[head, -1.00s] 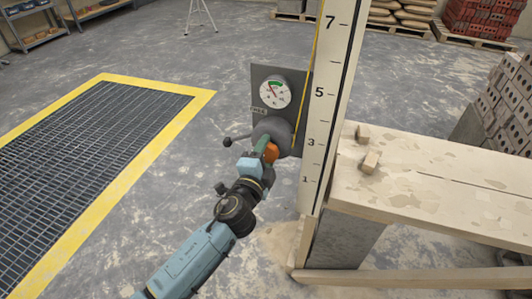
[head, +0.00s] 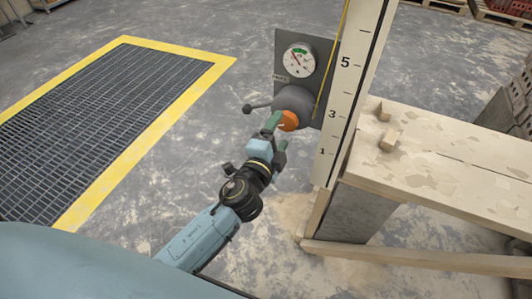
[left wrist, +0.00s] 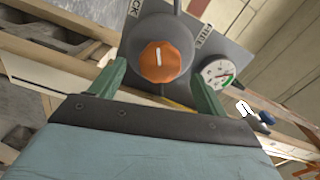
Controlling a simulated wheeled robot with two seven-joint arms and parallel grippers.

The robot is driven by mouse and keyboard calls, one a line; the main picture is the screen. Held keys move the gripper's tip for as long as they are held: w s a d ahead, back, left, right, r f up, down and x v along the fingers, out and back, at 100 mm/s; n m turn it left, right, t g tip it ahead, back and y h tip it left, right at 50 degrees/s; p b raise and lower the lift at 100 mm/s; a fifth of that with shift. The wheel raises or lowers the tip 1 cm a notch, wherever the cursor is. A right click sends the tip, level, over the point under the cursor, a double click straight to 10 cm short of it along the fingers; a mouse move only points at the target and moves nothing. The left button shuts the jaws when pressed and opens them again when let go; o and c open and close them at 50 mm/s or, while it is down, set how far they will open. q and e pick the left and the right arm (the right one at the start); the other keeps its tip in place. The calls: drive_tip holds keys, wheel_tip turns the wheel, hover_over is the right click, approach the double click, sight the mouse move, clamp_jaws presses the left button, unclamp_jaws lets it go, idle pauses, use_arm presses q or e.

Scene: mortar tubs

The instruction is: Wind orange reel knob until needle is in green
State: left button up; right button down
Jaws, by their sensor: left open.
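The orange knob (head: 289,121) sits on the front of a dark grey reel housing (head: 297,99). In the left wrist view the orange knob (left wrist: 167,62) shows a white pointer line. My left gripper (head: 279,134) is open just in front of and below the knob. Its green fingers (left wrist: 160,84) are spread wide, with the knob beyond them and nothing held. The round gauge (head: 298,58) is above the reel. My right gripper is not in view.
A black ball-ended lever (head: 248,108) sticks out left of the reel. A tall numbered board (head: 345,110) stands right of it, beside a plank bench (head: 455,190) with small wood blocks. A yellow-edged floor grate (head: 95,110) lies left. The floor between is clear.

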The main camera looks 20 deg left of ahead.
use_arm(q)
drive_tip(key=s, duration=0.9)
drive_tip(key=shift+a, duration=0.15)
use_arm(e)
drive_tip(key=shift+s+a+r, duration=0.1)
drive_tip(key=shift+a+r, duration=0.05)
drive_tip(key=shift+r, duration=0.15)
use_arm(q)
drive_tip(key=shift+w, duration=0.1)
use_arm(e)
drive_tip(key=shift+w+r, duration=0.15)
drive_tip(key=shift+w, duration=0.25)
